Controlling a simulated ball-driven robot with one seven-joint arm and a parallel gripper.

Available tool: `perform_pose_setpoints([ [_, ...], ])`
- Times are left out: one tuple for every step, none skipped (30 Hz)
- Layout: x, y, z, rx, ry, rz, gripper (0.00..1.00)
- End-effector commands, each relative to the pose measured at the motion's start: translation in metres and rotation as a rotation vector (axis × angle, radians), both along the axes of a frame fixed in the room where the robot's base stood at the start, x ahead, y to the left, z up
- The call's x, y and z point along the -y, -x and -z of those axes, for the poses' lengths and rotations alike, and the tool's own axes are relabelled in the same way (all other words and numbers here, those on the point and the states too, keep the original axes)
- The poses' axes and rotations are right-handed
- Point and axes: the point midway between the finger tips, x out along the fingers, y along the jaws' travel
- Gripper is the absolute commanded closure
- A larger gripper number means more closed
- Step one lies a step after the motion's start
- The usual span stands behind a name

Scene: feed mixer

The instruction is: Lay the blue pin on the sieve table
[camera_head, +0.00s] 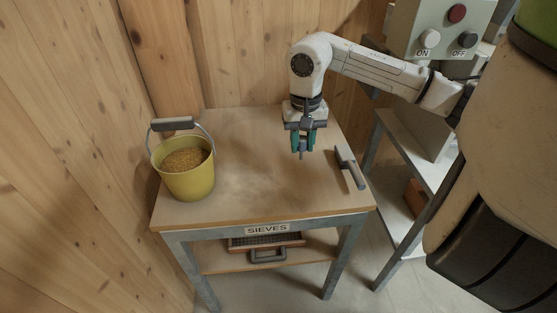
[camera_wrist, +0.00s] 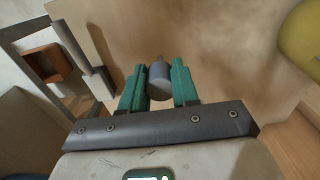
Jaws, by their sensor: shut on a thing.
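My gripper (camera_head: 303,146) hangs over the sieve table, fingers pointing down. Its green fingers are shut on the blue pin (camera_head: 303,147), a small blue-grey cylinder that shows between them in the wrist view (camera_wrist: 159,82). The sieve table (camera_head: 240,205) has a wooden top, a grey metal frame and a "SIEVES" label on its front. I cannot tell exactly how far the pin's lower end is above the top.
A yellow bucket of grain (camera_head: 188,172) stands at the table's left. A dark-handled tool (camera_head: 350,168) lies near the right edge. A sieve (camera_head: 266,242) sits on the lower shelf. A grey switch box (camera_head: 440,28) is at upper right. The table's middle and front are clear.

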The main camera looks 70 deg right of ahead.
Motion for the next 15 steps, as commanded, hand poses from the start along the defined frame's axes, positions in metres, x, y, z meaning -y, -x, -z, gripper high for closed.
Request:
perform_pose_setpoints([
  [-0.002, -0.012, 0.005, 0.001, -0.006, -0.002, 1.00],
  [-0.002, -0.016, 0.012, 0.001, -0.007, -0.001, 1.00],
  [-0.002, -0.022, 0.020, 0.001, -0.006, -0.001, 1.00],
  [-0.002, -0.026, 0.025, 0.000, -0.007, -0.001, 1.00],
  [-0.002, -0.030, 0.030, 0.001, -0.005, -0.001, 1.00],
  [-0.002, -0.034, 0.035, 0.002, -0.005, -0.001, 1.00],
  [-0.001, -0.037, 0.039, 0.002, -0.004, -0.001, 1.00],
  [-0.002, -0.040, 0.042, 0.002, -0.004, -0.001, 1.00],
  [-0.001, -0.043, 0.046, 0.001, -0.003, -0.001, 1.00],
  [-0.001, -0.044, 0.048, 0.001, -0.003, 0.000, 1.00],
  [-0.001, -0.046, 0.050, 0.001, -0.002, 0.000, 1.00],
  [0.000, -0.047, 0.051, 0.001, -0.002, 0.000, 1.00],
  [0.000, -0.048, 0.053, 0.001, -0.002, 0.000, 1.00],
  [0.000, -0.049, 0.055, 0.001, -0.002, 0.000, 1.00],
  [-0.001, -0.052, 0.058, 0.001, -0.003, 0.000, 1.00],
])
